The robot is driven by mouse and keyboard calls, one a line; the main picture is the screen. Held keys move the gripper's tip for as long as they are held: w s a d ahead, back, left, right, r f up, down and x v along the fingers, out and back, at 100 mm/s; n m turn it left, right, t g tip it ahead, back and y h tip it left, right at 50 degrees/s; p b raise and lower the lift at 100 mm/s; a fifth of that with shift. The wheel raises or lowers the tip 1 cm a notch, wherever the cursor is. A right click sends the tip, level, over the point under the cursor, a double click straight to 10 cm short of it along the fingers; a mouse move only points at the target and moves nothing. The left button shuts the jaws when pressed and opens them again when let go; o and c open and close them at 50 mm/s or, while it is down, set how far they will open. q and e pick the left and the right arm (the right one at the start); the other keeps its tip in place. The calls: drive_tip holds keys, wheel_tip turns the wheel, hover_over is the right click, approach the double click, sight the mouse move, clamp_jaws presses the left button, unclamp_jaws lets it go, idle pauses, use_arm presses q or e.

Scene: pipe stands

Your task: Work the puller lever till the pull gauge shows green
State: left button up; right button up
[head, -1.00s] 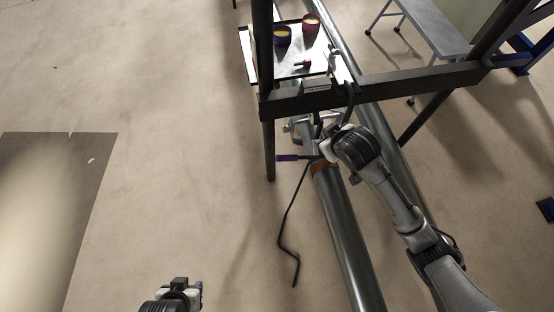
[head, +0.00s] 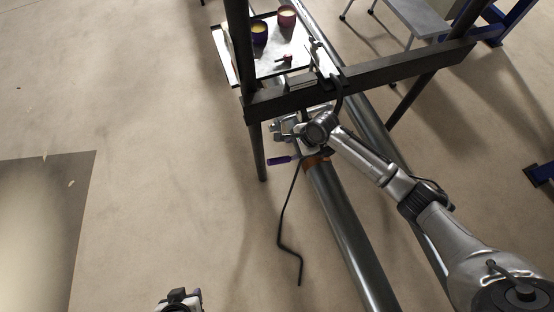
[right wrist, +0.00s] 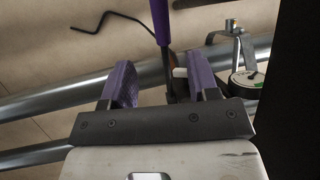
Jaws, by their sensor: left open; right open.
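The puller lever shows as a purple handle (head: 279,160) beside the dark post in the head view. In the right wrist view the purple lever (right wrist: 161,20) stands upright in the picture, beyond and between my fingers. My right gripper (right wrist: 162,84) is open, with its two purple fingers apart and not closed on the lever. In the head view my right gripper (head: 308,145) is partly hidden by its own wrist. The round pull gauge (right wrist: 246,79) has a pale face with some green at its right edge; its needle is too small to read. My left gripper (head: 182,297) is open and empty at the bottom edge.
A steel pipe (head: 343,225) with an orange band runs toward the front. A dark crossbar (head: 375,83) and post (head: 257,150) stand close to my right arm. A bent black rod (head: 281,225) hangs near the pipe. A tray (head: 228,62) holds two cups.

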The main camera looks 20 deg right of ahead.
sight(279, 160)
drive_tip(key=shift+m, duration=0.3)
drive_tip(key=b+x, duration=0.3)
drive_tip(key=x, duration=0.9)
drive_tip(key=shift+d+b, duration=0.1)
drive_tip(key=shift+b, duration=0.2)
drive_tip(key=shift+b+x, duration=0.3)
drive_tip(key=shift+x, duration=0.5)
drive_tip(key=shift+f, duration=0.15)
drive_tip(key=shift+c, duration=0.4)
clamp_jaws()
